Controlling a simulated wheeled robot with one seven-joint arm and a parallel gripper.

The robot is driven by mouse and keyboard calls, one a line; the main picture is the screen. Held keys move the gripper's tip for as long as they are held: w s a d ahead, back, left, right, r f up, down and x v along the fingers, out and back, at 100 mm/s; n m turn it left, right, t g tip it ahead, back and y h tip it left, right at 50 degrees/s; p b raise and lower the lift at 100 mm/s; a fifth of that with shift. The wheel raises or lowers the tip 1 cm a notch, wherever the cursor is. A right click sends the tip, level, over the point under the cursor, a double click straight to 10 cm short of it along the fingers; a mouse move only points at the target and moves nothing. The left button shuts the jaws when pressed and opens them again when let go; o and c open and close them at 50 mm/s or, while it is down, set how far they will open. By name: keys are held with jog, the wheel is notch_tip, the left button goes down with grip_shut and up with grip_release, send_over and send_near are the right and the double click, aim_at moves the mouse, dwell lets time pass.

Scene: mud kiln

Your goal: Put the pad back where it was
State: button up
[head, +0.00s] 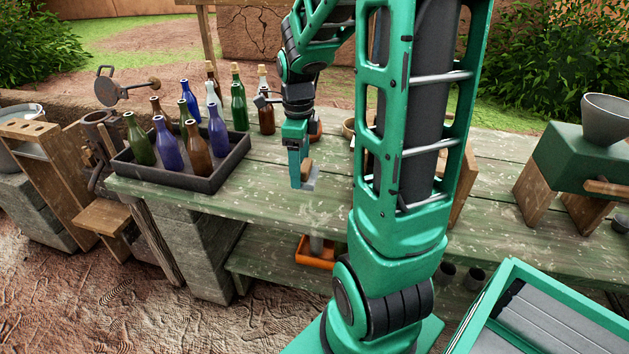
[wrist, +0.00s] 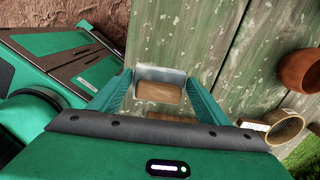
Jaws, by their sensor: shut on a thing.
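The pad (head: 311,184) looks like a small grey block with a brown wooden part on top. My gripper (head: 300,178) points down over the green worn table (head: 270,205) and is shut on the pad. In the wrist view, the pad (wrist: 161,90) lies between the two green fingers, its grey edge beyond the brown wood. The fingers partly cover it in the head view. I cannot tell whether its underside touches the table top.
A dark tray (head: 190,187) of several coloured bottles stands left of my gripper. More corked bottles (head: 238,105) stand behind. A round wooden ring (wrist: 285,126) and a terracotta pot (wrist: 299,70) are nearby. An orange tray (head: 314,258) sits on the lower shelf. The table's front is clear.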

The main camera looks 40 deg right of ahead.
jog(key=d+f, duration=0.1)
jog(key=d, duration=0.1)
jog(key=d+f, duration=0.1)
jog(key=d, duration=0.1)
jog(key=d+f, duration=0.1)
jog(key=d, duration=0.1)
jog(key=shift+s+d+f, duration=0.15)
jog(key=shift+s+f, duration=0.1)
jog(key=shift+f, duration=2.2)
jog(key=o, duration=1.4)
jog(key=shift+f, duration=0.1)
jog(key=shift+c, duration=0.2)
